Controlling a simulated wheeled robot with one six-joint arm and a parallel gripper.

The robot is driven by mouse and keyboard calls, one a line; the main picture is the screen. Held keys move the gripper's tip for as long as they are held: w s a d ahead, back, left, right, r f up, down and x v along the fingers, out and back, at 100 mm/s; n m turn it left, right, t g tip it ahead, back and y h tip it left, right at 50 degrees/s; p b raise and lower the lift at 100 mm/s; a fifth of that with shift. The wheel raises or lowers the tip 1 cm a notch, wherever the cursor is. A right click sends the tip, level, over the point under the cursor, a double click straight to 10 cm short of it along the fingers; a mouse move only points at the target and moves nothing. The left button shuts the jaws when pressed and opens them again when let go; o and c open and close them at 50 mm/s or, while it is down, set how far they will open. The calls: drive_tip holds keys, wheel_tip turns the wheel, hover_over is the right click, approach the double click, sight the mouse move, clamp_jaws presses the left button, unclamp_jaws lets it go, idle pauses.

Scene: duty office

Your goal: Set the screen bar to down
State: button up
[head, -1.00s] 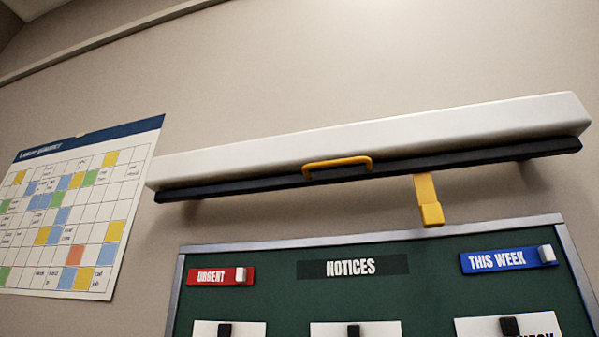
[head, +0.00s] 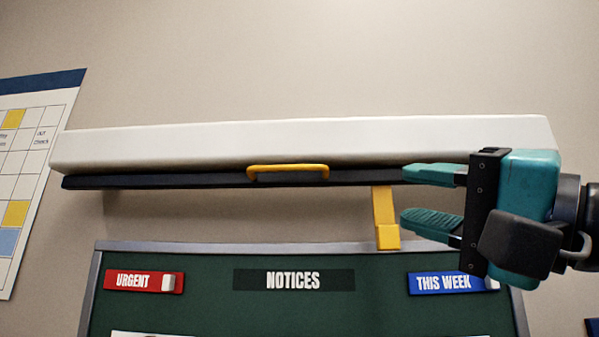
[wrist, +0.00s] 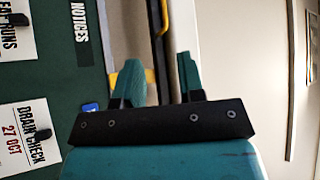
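The screen bar (head: 205,181) is a long dark bar running level along the underside of a white case (head: 300,142). A yellow handle (head: 288,171) is fixed to its middle; the handle also shows in the wrist view (wrist: 163,17) near the top edge. My gripper (head: 404,195) has teal fingers and is open and empty. In the head view it is to the right of the handle, its fingers pointing left, the upper one overlapping the bar's right part. In the wrist view the fingers (wrist: 159,70) are apart with the dark bar beyond them. I cannot tell whether they touch it.
Beneath is a green notice board (head: 250,315) with red URGENT (head: 135,281) and blue THIS WEEK (head: 440,283) labels. A calendar (head: 25,150) hangs at the left. The wall above the case is clear.

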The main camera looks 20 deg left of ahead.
sight(294, 169)
drive_tip(key=p+x, duration=0.3)
drive_tip(key=x, duration=0.2)
drive_tip(key=p+x, duration=0.3)
drive_tip(key=x, duration=0.2)
drive_tip(key=p+x, duration=0.3)
drive_tip(key=x, duration=0.3)
drive_tip(key=shift+s+r, duration=0.15)
drive_tip(key=shift+r, duration=0.2)
drive_tip(key=shift+w+a+r, duration=0.1)
drive_tip(key=shift+w+a, duration=0.2)
drive_tip(key=shift+a, duration=0.25)
drive_tip(key=shift+c, duration=0.5)
clamp_jaws()
